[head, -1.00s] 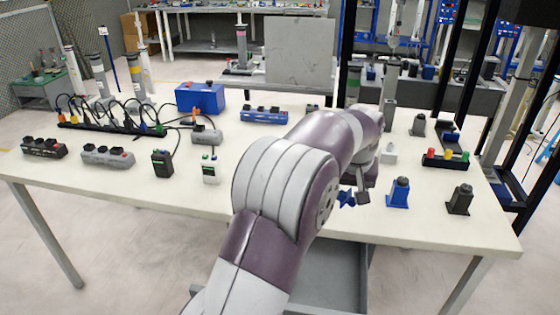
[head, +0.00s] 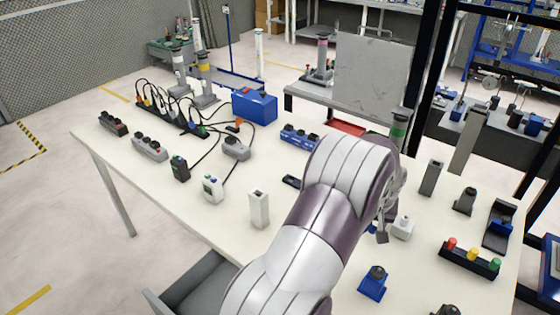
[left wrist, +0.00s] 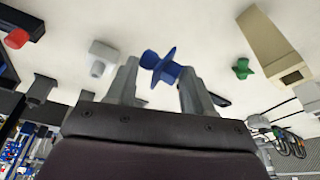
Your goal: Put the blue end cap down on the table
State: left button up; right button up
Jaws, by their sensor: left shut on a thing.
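The blue end cap (left wrist: 160,66) is a small finned blue piece. In the left wrist view it sits between the two fingers of my left gripper (left wrist: 158,85), which is shut on it. In the head view the gripper (head: 381,232) is mostly hidden behind my forearm. A bit of the blue cap (head: 372,230) shows there, just left of a white knobbed block (head: 402,228). The pale table (head: 215,240) lies under it. I cannot tell whether the cap touches the table. My right gripper is not in view.
A blue block with black knob (head: 373,284) stands nearer me. A light stand (head: 470,262) is to the right, a white post (head: 259,208) to the left. A green piece (left wrist: 241,68) lies on the table in the left wrist view. Bare table shows around the white post.

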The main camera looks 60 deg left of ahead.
pick_arm(q)
jog(key=shift+w+a+r, duration=0.15)
jog(key=shift+w, duration=0.05)
jog(key=shift+s+a+f, duration=0.15)
jog(key=shift+s+f, duration=0.55)
jog(key=shift+f, duration=0.25)
jog(key=f, duration=0.8)
jog(key=shift+w, duration=0.2)
jog(key=shift+w+f, duration=0.1)
jog(key=shift+f, duration=0.05)
jog(key=o, duration=1)
jog(key=shift+r, duration=0.2)
jog(key=v, duration=1.2)
jog(key=s+d+m+g+h, duration=0.1)
jog(key=s+d+m+h, duration=0.1)
jog(key=s+d+m, duration=0.6)
jog(key=s+d, duration=0.6)
jog(key=d, duration=0.1)
jog(key=shift+d, duration=0.15)
